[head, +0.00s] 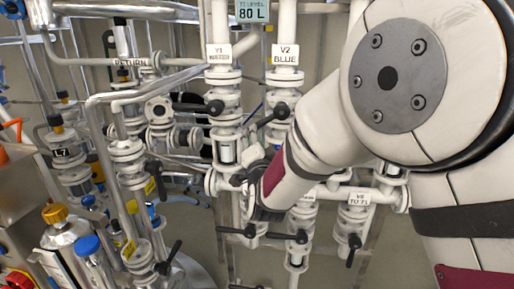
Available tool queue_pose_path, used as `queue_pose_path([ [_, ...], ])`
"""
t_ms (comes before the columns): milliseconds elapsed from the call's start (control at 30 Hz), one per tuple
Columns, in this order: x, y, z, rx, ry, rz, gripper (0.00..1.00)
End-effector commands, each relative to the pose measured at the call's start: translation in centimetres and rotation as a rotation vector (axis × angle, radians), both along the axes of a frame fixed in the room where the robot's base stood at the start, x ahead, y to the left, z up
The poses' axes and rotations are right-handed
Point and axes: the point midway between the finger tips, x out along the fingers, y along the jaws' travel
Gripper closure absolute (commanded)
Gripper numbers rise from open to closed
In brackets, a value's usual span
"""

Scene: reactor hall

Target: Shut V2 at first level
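The V2 label, reading "V2 BLUE" (285,55), is on a white vertical pipe near the top middle. Below it is a valve with a black lever (272,115), which appears to slope down to the left from its hub. My arm comes in from the right and crosses in front of the pipe below this lever. My gripper (250,190) is at the arm's lower left end, below the V2 lever and close to the pipes. Its fingers are mostly hidden by my wrist and mixed with the pipework, so I cannot see whether they are open or touch anything.
The V1 pipe (219,54) with its black lever (213,108) stands just left of V2. A display reading 80 L (252,11) is above. More valves with black levers are lower down, including one labelled V6 (359,198). Dense pipework fills the left side.

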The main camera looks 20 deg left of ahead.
Motion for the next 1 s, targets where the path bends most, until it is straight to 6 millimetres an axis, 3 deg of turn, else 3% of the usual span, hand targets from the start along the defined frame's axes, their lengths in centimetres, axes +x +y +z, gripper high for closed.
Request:
queue_pose_path([
  [100,-1.7,-0.9,-0.1,0.000,0.000,0.001,0.61],
  [300,-3.2,-1.6,-0.2,0.001,0.000,0.000,0.61],
  [1000,-3.3,-1.7,-0.3,0.000,0.000,0.000,0.61],
])
